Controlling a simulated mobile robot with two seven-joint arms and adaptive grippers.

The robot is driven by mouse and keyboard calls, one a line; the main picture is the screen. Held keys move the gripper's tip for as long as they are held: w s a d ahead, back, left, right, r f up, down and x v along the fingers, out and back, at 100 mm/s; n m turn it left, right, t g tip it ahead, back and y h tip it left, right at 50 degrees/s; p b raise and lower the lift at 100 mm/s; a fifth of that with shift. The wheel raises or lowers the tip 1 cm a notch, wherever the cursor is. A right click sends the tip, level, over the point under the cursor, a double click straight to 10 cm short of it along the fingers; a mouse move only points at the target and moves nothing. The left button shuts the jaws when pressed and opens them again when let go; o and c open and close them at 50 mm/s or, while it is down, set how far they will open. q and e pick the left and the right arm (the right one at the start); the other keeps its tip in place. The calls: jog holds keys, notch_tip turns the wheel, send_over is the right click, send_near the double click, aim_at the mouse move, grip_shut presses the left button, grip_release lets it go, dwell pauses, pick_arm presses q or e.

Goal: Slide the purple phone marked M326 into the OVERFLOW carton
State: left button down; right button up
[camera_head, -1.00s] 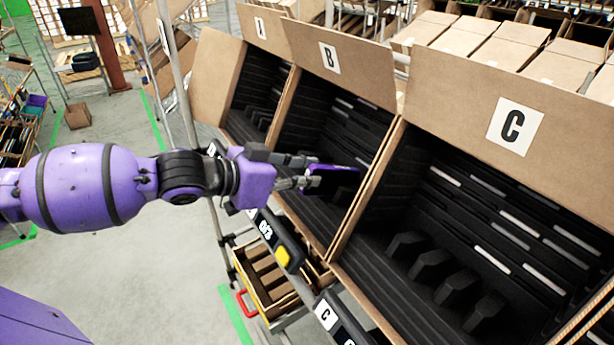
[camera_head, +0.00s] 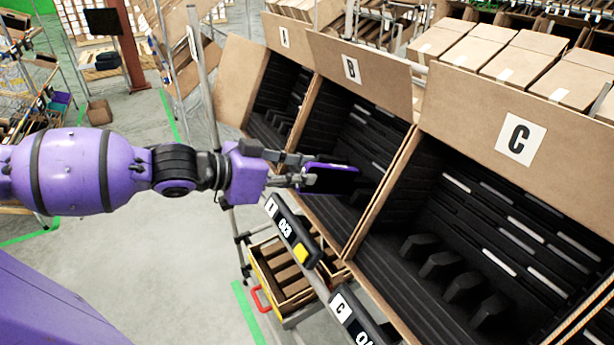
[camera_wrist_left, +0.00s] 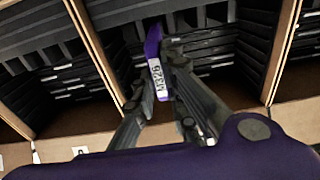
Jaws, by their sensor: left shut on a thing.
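My left gripper (camera_head: 303,172) is shut on the purple phone (camera_head: 330,180), holding it by one end. The phone's dark face shows in the head view, in front of the opening of carton B (camera_head: 352,70). In the left wrist view the phone (camera_wrist_left: 153,42) stands edge-on between the fingers (camera_wrist_left: 157,85), with a white M326 label on its edge. Whether it is inside the opening I cannot tell. No carton shows a readable OVERFLOW mark. My right gripper is not in view.
Carton C (camera_head: 519,138) stands at right and another tilted carton (camera_head: 285,38) left of B; both have black ribbed interiors. A rail (camera_head: 292,232) with label holders runs along the front. Below is a yellow divided crate (camera_head: 262,268). A metal post (camera_head: 205,90) stands left of the cartons.

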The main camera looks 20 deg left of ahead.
pick_arm(q)
jog(key=shift+r+v, duration=0.25)
jog(key=shift+v, duration=2.05)
jog(key=shift+s+a+r, duration=0.15)
jog(key=shift+s+r, duration=0.15)
jog(key=shift+r, duration=0.1)
jog(key=shift+r, duration=0.1)
